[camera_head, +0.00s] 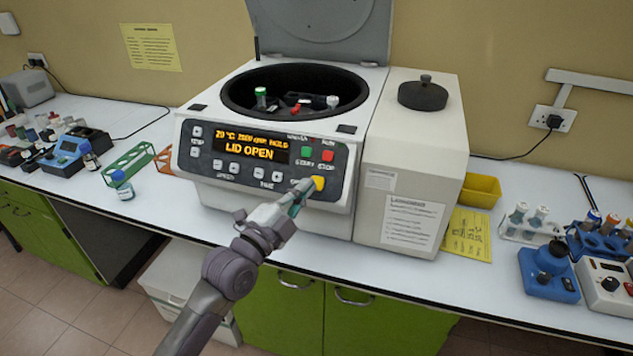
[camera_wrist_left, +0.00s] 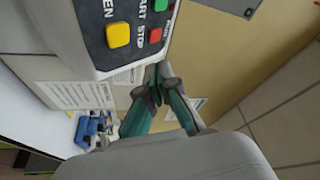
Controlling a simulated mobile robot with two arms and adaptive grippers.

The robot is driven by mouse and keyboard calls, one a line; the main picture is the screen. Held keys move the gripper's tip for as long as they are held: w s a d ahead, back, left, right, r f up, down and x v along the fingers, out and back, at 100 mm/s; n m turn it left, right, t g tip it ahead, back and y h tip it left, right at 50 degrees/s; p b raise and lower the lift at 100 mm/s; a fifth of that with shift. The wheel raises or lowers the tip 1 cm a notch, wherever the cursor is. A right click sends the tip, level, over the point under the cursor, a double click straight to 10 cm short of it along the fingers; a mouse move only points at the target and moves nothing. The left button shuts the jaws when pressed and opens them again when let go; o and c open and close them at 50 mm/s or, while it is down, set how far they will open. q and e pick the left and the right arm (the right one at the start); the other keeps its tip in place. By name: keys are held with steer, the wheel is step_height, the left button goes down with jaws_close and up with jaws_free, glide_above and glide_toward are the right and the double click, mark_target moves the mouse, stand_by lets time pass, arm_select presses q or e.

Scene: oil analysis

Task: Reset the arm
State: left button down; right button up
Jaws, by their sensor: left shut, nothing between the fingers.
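My left gripper (camera_head: 301,194) is shut and empty in front of the centrifuge's control panel, close to the yellow button (camera_head: 318,183). In the left wrist view the shut fingertips (camera_wrist_left: 157,80) show below the panel, with the yellow button (camera_wrist_left: 118,35) to their upper left and apart from them. The centrifuge (camera_head: 275,135) stands on the bench with its lid (camera_head: 325,40) raised, and its display reads LID OPEN. Green-, red- and white-topped tubes show in its bowl. My right gripper is not in view.
The white bench (camera_head: 100,120) carries a green rack (camera_head: 130,160), a small bottle (camera_head: 122,186) and blue equipment at left. At right are a yellow tray (camera_head: 481,190), tube racks and a blue device (camera_head: 548,274). Green cabinets (camera_head: 280,310) lie below the bench edge.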

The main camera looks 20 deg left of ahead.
arm_select(q)
step_height(320, 180, down, 20)
steer(key=a+n+g+y+b, duration=0.1)
steer(key=a+n+g+y, duration=0.2)
steer(key=n+g, duration=0.1)
steer(key=s+a+f+n+g+y+b, duration=0.15)
steer(key=s+f, duration=0.35)
steer(key=f, duration=0.7)
steer(key=s+a+f+n+g+y+p, duration=0.1)
steer(key=s+f+n+g, duration=0.25)
steer(key=f, duration=0.85)
steer(key=s+f+n+g+b, duration=0.25)
steer(key=s+f+g, duration=0.25)
steer(key=s+f, duration=1.4)
steer(key=s+f+n+g, duration=0.1)
steer(key=s+f+g, duration=0.1)
steer(key=s, duration=0.8)
steer(key=s+f+n+g+y, duration=0.1)
steer(key=s+f, duration=0.3)
steer(key=s, duration=0.7)
steer(key=shift+s+a+f+n+g, duration=0.15)
steer(key=shift+s+a+n+g, duration=0.15)
steer(key=shift+n+g, duration=0.25)
